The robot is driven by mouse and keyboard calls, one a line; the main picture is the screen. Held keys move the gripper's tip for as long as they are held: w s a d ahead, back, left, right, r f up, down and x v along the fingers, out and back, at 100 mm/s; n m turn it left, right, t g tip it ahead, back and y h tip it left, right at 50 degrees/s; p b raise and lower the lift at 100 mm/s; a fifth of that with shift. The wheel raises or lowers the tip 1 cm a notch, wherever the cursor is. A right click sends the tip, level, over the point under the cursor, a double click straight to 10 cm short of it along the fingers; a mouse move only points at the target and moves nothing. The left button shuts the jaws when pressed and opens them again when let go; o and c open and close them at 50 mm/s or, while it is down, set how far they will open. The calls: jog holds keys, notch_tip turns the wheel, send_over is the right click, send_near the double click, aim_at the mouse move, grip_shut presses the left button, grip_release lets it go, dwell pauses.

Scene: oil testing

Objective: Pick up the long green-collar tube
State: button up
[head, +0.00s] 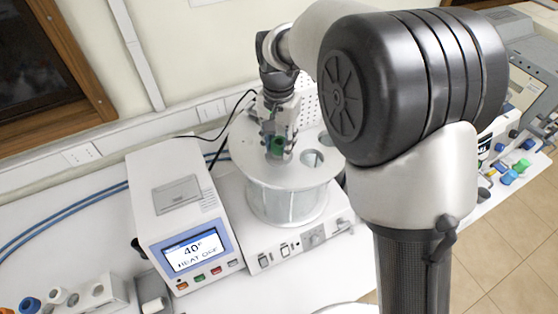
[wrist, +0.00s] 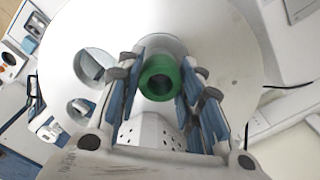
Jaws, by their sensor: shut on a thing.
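The green-collar tube shows as a green ring (wrist: 160,77) between my gripper's fingers in the wrist view, and as a green collar (head: 277,146) in the head view. My gripper (head: 279,140) points down over the round white bath lid and is shut on the green collar; its fingertips also show in the wrist view (wrist: 159,80). The collar is at one of the openings in the lid (head: 252,160). The tube's lower part is hidden, so I cannot tell how deep it sits.
The bath (head: 285,205) stands on a white base beside a control box (head: 180,210) reading "40°" and "HEAT OFF". Other lid openings (head: 312,158) are uncovered. A white rack (head: 95,293) is at lower left. Several coloured-cap items (head: 510,177) are at far right.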

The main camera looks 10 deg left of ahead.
notch_tip(320, 180, up, 20)
jog(key=p, duration=0.1)
dwell(0.9)
